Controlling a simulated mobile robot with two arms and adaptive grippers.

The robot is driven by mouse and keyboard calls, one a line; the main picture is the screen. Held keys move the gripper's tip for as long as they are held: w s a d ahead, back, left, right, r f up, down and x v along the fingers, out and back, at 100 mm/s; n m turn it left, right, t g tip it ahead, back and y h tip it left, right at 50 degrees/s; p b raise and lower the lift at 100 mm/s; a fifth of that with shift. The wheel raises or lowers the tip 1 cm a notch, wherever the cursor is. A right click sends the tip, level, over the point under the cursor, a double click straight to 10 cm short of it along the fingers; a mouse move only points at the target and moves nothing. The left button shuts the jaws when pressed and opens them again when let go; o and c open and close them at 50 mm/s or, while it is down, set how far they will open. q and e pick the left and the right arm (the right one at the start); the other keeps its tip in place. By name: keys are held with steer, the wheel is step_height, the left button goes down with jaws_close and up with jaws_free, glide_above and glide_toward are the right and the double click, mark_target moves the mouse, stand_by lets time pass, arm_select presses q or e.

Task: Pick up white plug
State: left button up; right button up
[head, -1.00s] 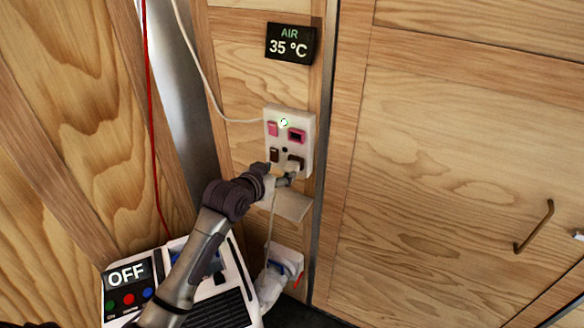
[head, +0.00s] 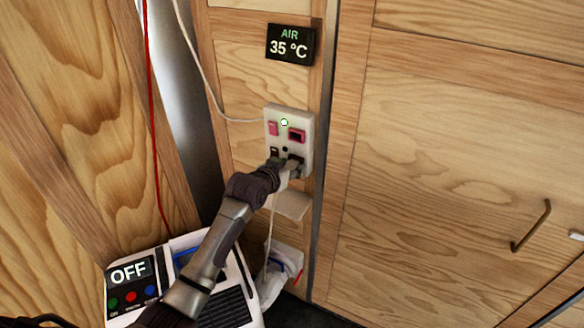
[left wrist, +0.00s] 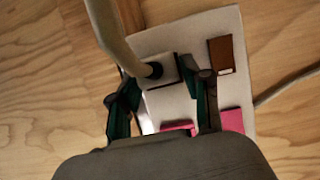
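The white plug (left wrist: 163,72), with a thick white cable, sits at the white socket panel (head: 305,125) on the wooden wall. In the head view the plug is largely hidden by my left gripper (head: 285,166), which is at the lower part of the panel. In the left wrist view the dark, green-padded fingers of my left gripper (left wrist: 163,95) stand apart, one on each side of the plug. They look open and very close to it; firm contact cannot be made out. My right gripper is not in view.
A white unit (head: 235,275) with an OFF display (head: 130,272) stands below left. A small ledge (head: 292,205) juts out under the panel. A temperature display (head: 290,43) hangs above. A wooden door with a handle (head: 531,225) is on the right.

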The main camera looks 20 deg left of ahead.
arm_select(q)
jaws_close()
steer(key=shift+r, duration=0.15)
steer(key=r+b+v, duration=0.1)
steer(key=v, duration=1.5)
steer(key=shift+w+r, duration=0.2)
steer(key=shift+w, duration=0.15)
steer(key=shift+s+a+f+p, duration=0.15)
steer(key=shift+s+p, duration=0.1)
steer(key=shift+s, duration=0.75)
steer(key=shift+s+a+f+p, duration=0.1)
steer(key=shift+s+a+p, duration=0.1)
steer(key=shift+s, duration=0.75)
